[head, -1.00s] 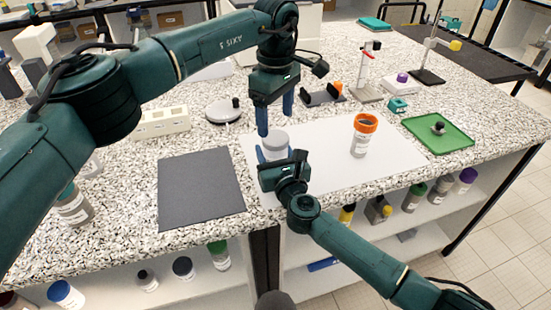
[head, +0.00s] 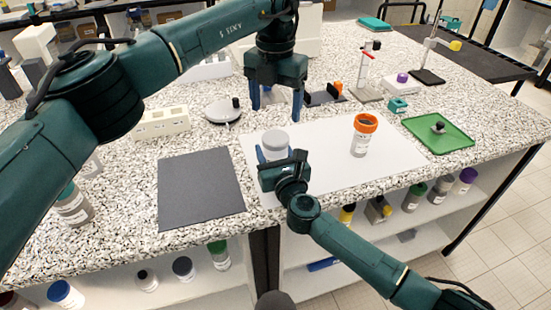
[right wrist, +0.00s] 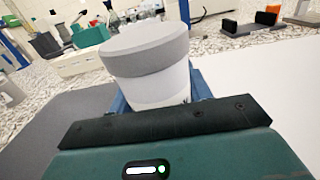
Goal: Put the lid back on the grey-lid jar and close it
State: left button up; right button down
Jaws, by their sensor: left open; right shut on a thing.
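The grey-lid jar (head: 275,144) stands upright on the white mat, and its grey lid (right wrist: 145,46) sits on its top in the right wrist view. I cannot tell whether the lid is screwed tight. My right gripper (head: 277,160) is shut around the jar's body, below the lid, and its palm hides the lower front of the jar. My left gripper (head: 275,106) is open and empty, fingers pointing down, above and behind the jar and apart from it.
An orange-lid jar (head: 363,134) stands on the white mat (head: 325,170) to the right. A dark grey mat (head: 200,190) lies to the left. A green tray (head: 437,136) holds a small dark-knobbed thing. A round white device (head: 222,111) and a white rack (head: 161,123) stand behind.

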aim_at(275, 137)
pick_arm(q)
jog(key=shift+f, duration=0.1)
jog(key=shift+f, duration=3.9)
jog(key=shift+c, duration=0.3)
jog(key=c, duration=0.9)
jog(key=o, duration=1.1)
notch_tip(275, 137, up, 12)
jog(key=shift+r, duration=0.1)
